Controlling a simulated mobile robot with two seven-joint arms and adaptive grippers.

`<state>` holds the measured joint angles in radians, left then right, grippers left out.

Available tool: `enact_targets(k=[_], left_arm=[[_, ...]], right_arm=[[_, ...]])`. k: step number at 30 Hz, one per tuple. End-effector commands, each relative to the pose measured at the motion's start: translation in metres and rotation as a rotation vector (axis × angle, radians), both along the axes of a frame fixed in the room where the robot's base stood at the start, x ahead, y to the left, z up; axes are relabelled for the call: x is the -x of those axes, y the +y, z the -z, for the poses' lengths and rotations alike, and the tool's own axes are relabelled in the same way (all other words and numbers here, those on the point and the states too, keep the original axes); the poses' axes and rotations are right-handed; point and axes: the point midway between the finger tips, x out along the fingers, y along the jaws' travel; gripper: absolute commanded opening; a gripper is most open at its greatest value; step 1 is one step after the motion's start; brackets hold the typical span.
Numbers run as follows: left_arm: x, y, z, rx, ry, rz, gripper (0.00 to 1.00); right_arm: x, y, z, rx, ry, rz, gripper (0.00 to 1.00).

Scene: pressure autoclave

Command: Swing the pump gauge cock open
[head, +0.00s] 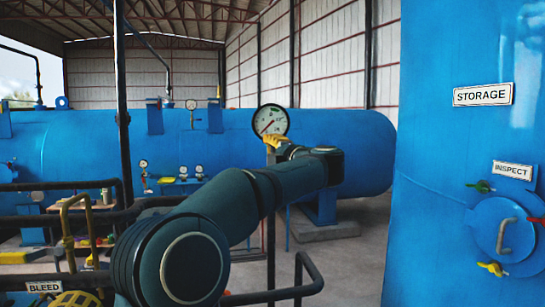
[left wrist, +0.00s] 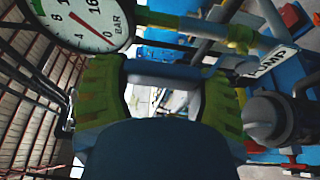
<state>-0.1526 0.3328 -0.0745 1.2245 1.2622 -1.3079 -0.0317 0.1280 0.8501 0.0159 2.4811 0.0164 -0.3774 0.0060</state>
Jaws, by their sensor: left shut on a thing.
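The pump gauge (head: 270,120) is a round white dial with a red needle, upright above the end of my left arm in the head view. In the left wrist view the gauge (left wrist: 88,20) fills the top left corner, and a stem (left wrist: 200,27) runs from it toward the PUMP label (left wrist: 270,62). My left gripper (head: 274,142) is just below the dial. The cock's body is mostly hidden. My right gripper is out of view.
A big blue tank (head: 340,140) lies behind. A blue STORAGE vessel (head: 455,170) with an INSPECT hatch (head: 497,232) stands at right. Dark pipe rails (head: 290,290) and a BLEED label (head: 43,287) are at the front. A dark post (head: 120,90) stands left of my arm.

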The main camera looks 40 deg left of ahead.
Motion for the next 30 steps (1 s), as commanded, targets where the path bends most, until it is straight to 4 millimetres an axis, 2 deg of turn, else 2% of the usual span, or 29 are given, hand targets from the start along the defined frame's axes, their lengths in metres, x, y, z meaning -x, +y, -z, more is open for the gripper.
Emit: enact_targets(k=[8, 9, 11, 12, 23, 26, 30], left_arm=[[0.001, 0.001, 0.0, 0.003, -0.002, -0.003, 0.19], [0.001, 0.001, 0.0, 0.003, -0.002, -0.003, 0.72], [0.001, 0.001, 0.0, 0.003, -0.002, -0.003, 0.93], [0.001, 0.001, 0.0, 0.003, -0.002, -0.003, 0.96], [0.001, -0.004, 0.0, 0.002, -0.002, 0.0, 0.96], [0.004, -0.014, 0.0, 0.003, -0.001, 0.003, 0.96], [0.013, -0.038, 0.0, 0.003, -0.001, 0.003, 0.96]], right_arm=[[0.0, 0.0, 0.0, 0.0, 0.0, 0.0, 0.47], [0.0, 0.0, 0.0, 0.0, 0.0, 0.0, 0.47], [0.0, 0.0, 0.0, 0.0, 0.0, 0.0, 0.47], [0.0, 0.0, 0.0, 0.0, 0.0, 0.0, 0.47], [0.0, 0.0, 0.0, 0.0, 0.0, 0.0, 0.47], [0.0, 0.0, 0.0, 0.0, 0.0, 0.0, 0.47], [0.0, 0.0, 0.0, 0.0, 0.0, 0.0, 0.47]])
